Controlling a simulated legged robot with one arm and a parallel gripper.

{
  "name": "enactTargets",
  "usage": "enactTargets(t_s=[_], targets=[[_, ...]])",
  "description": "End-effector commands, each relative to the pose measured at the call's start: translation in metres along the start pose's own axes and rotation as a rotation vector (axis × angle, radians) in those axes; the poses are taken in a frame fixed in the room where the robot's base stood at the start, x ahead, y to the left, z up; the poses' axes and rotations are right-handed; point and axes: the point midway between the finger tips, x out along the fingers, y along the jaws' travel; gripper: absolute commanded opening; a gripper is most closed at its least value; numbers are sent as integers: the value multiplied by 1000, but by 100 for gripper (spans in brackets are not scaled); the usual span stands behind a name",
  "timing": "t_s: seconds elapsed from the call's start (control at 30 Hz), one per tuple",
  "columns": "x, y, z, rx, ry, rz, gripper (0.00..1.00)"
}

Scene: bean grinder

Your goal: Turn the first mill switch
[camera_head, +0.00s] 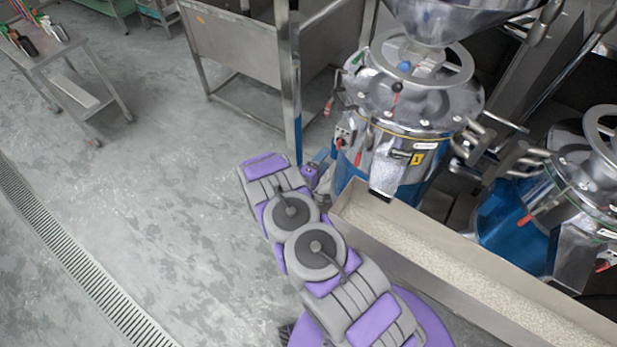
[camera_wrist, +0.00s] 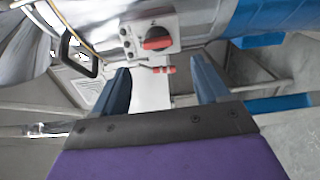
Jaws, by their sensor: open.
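The first mill (camera_head: 425,120) is a shiny steel drum with a blue lower part and a yellow label, in the middle right of the head view. Its switch is a red knob (camera_wrist: 157,43) on a light plate, at the top middle of the wrist view. A smaller red-tipped part (camera_wrist: 163,70) sits just below the plate. My gripper (camera_wrist: 163,80) is open, with one blue finger on each side and nothing held between them. The switch plate lies ahead of the gap between the fingertips. In the head view my gripper (camera_head: 322,163) is beside the mill's left side, partly hidden.
A long metal trough (camera_head: 400,243) of pale grains runs below the mills, close to my arm. A second mill (camera_head: 585,185) stands at the right. A steel bin (camera_head: 240,55) and a cart (camera_head: 45,52) stand behind and left. Open floor lies left.

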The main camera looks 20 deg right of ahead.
Motion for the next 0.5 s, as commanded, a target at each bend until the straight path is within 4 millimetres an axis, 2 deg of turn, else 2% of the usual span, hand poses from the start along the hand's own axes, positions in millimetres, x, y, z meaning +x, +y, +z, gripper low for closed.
enactTargets(t_s=[0.03,0.2,0.33,0.5], targets=[[-13,0,-2,-3,5,0,74],[-50,1,-3,-1,7,3,74],[-72,0,-2,0,5,3,74],[-90,0,-2,0,4,1,74]])
